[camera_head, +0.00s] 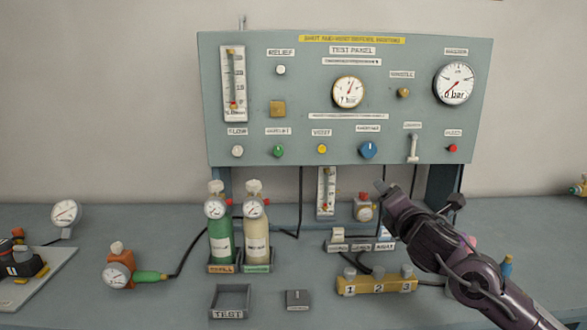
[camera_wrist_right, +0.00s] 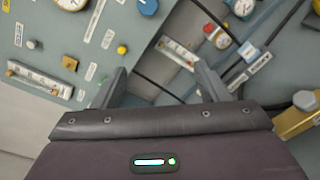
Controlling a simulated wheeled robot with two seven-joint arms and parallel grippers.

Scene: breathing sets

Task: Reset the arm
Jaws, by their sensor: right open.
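My right arm (camera_head: 485,285) comes in from the lower right in the head view. My right gripper (camera_head: 383,190) is in front of the lower edge of the grey test panel (camera_head: 300,90), below its blue knob (camera_head: 368,150). In the right wrist view the two grey fingers of my right gripper (camera_wrist_right: 162,78) stand apart with nothing held between them. Whether the fingertips touch anything behind them cannot be told. My left arm and gripper are not in view.
A green bottle (camera_head: 221,243) and a cream bottle (camera_head: 256,238) with gauges stand left of the arm. A yellow block numbered 1 to 3 (camera_head: 350,290) lies close under the arm. An empty tray (camera_head: 247,293) stands at the front. A round gauge (camera_head: 66,213) is at left.

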